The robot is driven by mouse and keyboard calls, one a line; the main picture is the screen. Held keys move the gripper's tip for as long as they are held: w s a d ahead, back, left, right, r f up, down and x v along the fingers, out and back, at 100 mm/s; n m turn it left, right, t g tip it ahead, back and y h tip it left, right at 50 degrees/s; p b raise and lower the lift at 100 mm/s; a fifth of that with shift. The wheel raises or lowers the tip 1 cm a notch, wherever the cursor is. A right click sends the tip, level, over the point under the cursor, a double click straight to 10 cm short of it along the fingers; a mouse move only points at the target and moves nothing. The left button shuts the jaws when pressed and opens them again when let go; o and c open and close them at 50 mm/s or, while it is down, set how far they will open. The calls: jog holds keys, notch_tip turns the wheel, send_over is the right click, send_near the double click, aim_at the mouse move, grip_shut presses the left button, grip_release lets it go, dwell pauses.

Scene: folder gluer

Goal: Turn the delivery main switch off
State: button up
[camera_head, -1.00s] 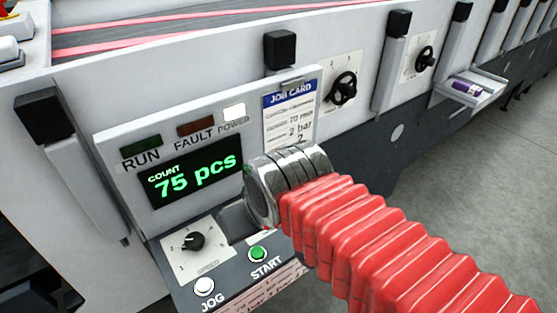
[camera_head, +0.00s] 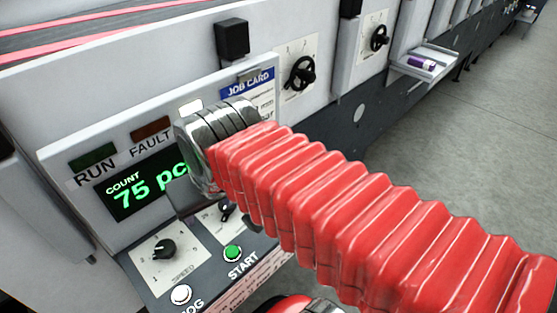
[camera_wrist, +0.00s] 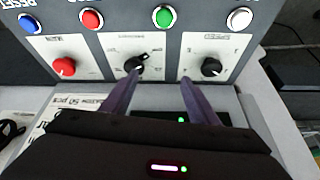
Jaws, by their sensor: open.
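In the wrist view the control panel shows three knobs on white plates: a red knob (camera_wrist: 65,66), a black middle selector (camera_wrist: 137,63) and a black speed knob (camera_wrist: 211,67). My gripper (camera_wrist: 160,82) is open and empty. Its purple-grey fingers point at the panel, the left tip just below the middle selector and the right tip left of the speed knob. In the head view the middle selector (camera_head: 227,212) shows beside my wrist; the red knob is hidden.
Blue (camera_wrist: 29,23), red (camera_wrist: 91,19), green (camera_wrist: 163,17) and white (camera_wrist: 240,19) buttons line the panel. A display (camera_head: 135,190) reads a count of 75. The job card (camera_head: 248,86) is partly behind my wrist. A small shelf (camera_head: 430,65) holds a purple item.

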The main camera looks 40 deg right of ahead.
jog(key=w+d+r+m+g, duration=0.1)
jog(key=d+r+m, duration=0.2)
jog(key=d, duration=0.4)
jog(key=w+d+r+m+g, duration=0.1)
jog(key=d+r+m+g, duration=0.1)
jog(key=d+m, duration=0.3)
jog(key=w+d+r+m+g, duration=0.2)
jog(key=d+r+m, duration=0.1)
jog(key=d, duration=0.6)
jog(key=shift+r+m, duration=0.4)
jog(key=shift+f, duration=0.15)
notch_tip(320, 180, down, 14)
jog(key=shift+r, duration=0.2)
